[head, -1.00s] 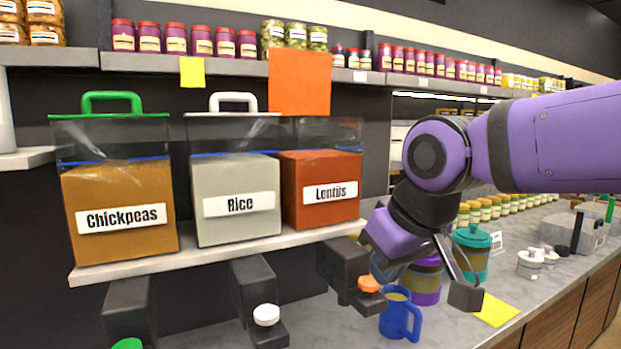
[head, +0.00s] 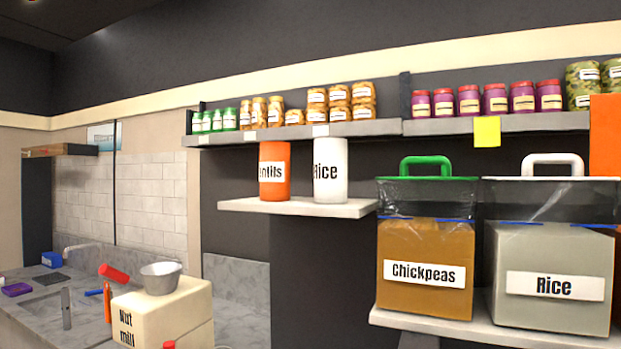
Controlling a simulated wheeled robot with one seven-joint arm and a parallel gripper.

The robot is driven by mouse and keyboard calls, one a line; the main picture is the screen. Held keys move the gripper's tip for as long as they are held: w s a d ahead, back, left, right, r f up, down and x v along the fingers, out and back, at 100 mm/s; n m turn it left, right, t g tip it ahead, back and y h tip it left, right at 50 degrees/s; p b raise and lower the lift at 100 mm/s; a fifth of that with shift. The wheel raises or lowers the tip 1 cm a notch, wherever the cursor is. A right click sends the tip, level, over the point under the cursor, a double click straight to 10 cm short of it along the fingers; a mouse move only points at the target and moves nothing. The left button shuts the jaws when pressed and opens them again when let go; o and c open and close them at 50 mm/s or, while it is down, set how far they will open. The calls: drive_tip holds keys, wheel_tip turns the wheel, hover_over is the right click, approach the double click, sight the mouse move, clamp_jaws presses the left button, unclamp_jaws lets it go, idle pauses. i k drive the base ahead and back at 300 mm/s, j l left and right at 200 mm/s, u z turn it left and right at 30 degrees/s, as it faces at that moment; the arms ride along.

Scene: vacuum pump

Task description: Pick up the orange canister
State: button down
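My gripper is out of the picture.
Clear bins of chickpeas (head: 424,265) and rice (head: 550,275) stand on a lower shelf at right. Jars line the upper shelf (head: 370,128). A Nut mill (head: 165,312) with a metal bowl (head: 161,278) stands lower left.

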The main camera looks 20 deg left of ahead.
sight(274, 157)
drive_tip(key=j+z, duration=0.15)
drive_tip(key=j, duration=0.5)
drive_tip(key=j+z, duration=0.1)
drive_tip(key=j, duration=0.6)
drive_tip(key=k+j+z, duration=0.15)
drive_tip(key=j, duration=0.5)
